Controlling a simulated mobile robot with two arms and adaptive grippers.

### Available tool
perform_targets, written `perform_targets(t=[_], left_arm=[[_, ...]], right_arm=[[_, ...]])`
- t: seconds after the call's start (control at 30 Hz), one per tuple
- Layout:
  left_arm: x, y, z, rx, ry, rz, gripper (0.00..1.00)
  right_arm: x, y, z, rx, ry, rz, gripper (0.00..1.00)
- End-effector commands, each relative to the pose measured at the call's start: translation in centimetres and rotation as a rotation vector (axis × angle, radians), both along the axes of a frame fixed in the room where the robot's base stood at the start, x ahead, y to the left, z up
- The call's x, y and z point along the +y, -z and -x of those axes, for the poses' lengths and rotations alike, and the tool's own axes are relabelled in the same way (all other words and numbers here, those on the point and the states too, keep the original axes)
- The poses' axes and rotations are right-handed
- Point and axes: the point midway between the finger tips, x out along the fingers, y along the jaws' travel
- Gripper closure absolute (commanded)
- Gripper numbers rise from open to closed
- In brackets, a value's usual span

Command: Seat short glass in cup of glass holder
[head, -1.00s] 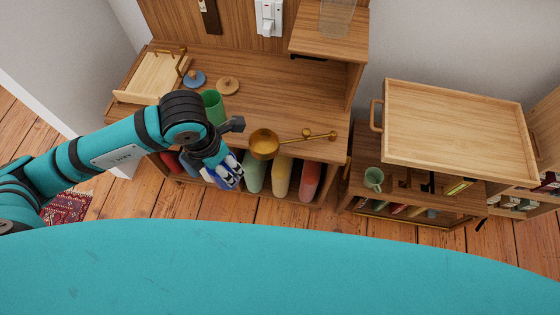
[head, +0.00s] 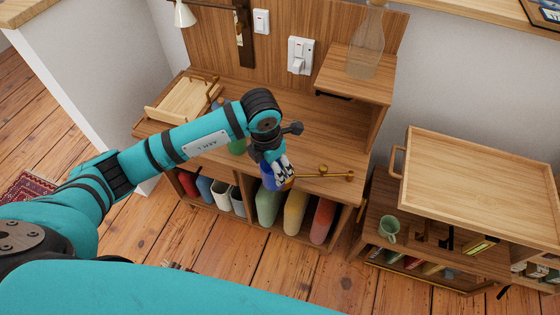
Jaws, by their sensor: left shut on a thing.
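The brass glass holder has a long handle (head: 325,175) lying to the right over the worktop's front edge. Its round cup is now mostly hidden behind my left gripper. My left gripper (head: 283,173) is shut on a small dark blue piece (head: 270,182), which looks like the short glass. The blue piece is at the place of the holder's cup, at the handle's left end. I cannot tell whether it is inside the cup, above it or in front of it. My right gripper is not in view.
A green glass (head: 237,147) stands behind my left arm. A wooden tray (head: 180,99) is at the worktop's back left. A clear carafe (head: 368,45) stands on the raised shelf (head: 355,75). A green mug (head: 389,228) sits on the lower right unit, beside a large wooden tray (head: 480,185).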

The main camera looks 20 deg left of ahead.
Motion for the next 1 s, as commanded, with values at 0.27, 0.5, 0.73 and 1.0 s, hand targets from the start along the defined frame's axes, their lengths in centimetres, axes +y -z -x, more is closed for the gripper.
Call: perform_targets(t=[0.27,0.5,0.73,1.0], left_arm=[[-0.5,0.3,-3.8,0.000,0.000,0.001,0.77],[-0.5,2.7,-3.8,0.004,-0.001,0.001,0.77],[-0.5,3.9,-3.9,-0.001,0.002,0.002,0.77],[-0.4,4.3,-3.8,0.000,0.001,0.000,0.34]], right_arm=[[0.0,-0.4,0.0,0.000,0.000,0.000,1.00],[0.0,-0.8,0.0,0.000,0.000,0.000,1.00],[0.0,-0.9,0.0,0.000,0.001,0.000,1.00],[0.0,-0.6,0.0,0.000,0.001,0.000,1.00]])
